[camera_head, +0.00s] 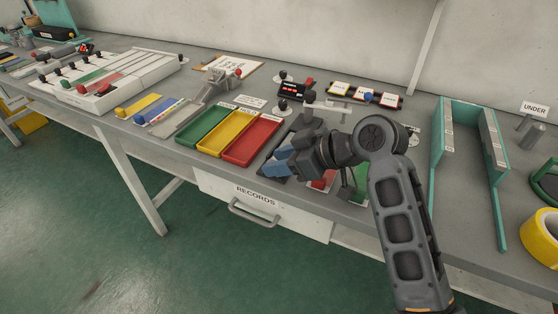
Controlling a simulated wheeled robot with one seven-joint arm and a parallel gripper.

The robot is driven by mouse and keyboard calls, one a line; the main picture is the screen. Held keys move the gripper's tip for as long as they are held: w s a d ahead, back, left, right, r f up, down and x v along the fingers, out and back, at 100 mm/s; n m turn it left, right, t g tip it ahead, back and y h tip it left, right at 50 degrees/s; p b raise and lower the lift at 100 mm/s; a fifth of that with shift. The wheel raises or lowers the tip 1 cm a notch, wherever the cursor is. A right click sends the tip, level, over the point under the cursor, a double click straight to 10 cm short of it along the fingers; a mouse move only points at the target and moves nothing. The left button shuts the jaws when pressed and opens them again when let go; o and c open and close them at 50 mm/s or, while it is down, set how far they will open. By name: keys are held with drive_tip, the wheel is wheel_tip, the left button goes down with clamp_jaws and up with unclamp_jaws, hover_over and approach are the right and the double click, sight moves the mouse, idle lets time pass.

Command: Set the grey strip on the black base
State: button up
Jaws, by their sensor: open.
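A plain grey strip (176,121) lies flat on the bench, beside a blue strip (160,111) and a yellow strip (138,105), left of the coloured trays. My gripper (281,161) is right of the red tray, well away from the grey strip. It is open, and its bluish fingers point left and down. A dark flat piece (270,177) shows partly beneath the gripper and may be the black base; the gripper and arm hide much of it. I cannot tell whether the fingers touch it.
Green (203,125), yellow (225,132) and red (250,140) trays stand between the grey strip and my gripper. A white slotted panel (110,80) stands at left. A teal frame (466,140) and yellow roll (541,238) are at right. A drawer (258,204) hangs under the bench.

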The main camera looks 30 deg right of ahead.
drive_tip(key=v, duration=1.1)
drive_tip(key=shift+s+d+r, duration=0.1)
drive_tip(key=shift+s+r, duration=0.05)
drive_tip(key=shift+s, duration=0.05)
